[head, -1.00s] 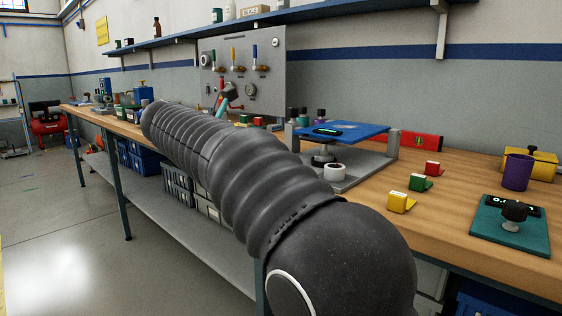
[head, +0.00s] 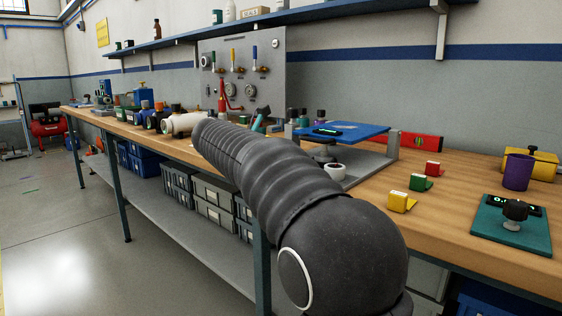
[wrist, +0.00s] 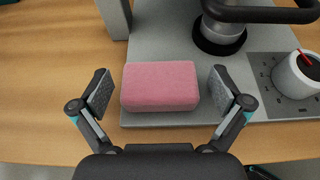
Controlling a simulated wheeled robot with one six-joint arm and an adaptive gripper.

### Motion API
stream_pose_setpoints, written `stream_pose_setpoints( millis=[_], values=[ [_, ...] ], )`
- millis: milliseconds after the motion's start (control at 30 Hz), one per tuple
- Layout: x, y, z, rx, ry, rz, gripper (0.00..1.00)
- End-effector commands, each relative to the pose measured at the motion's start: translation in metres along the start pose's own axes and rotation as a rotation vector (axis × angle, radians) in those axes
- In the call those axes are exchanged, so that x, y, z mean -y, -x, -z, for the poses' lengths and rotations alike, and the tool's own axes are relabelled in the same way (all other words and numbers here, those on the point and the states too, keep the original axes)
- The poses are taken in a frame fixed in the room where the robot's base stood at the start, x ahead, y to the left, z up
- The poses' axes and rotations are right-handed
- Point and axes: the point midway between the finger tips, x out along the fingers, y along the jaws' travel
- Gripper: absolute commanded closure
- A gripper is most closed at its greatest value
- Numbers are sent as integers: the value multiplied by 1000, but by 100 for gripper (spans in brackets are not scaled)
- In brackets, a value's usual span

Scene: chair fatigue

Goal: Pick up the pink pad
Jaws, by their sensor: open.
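The pink pad (wrist: 160,86) is a soft-looking block with rounded edges. In the wrist view it lies on the front edge of a grey metal plate (wrist: 160,25). My gripper (wrist: 161,92) is open, with one finger to the left of the pad and one to the right. A gap shows on each side, and the fingers do not seem to touch it. How high the fingertips are above the plate is hard to tell. In the head view my arm hides the pad and my gripper.
A grey post (wrist: 115,18) stands behind the pad's left end. A dark round base with a black bar (wrist: 222,32) is behind it on the right. A white cup (wrist: 298,75) stands farther right. In the head view a blue plate (head: 340,131) tops the stand.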

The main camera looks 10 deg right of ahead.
Motion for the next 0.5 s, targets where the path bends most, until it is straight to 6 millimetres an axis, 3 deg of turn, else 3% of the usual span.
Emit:
stream_pose_setpoints(
  millis=[133, 333, 367, 500],
  values=[
    [0, 0, 0, 0, 0, -1, 0],
    [0, 1, 0, 0, 0, -1, 48],
    [0, 1, 0, 0, 0, -1, 52],
    [0, 1, 0, 0, 1, -1, 52]
  ],
)
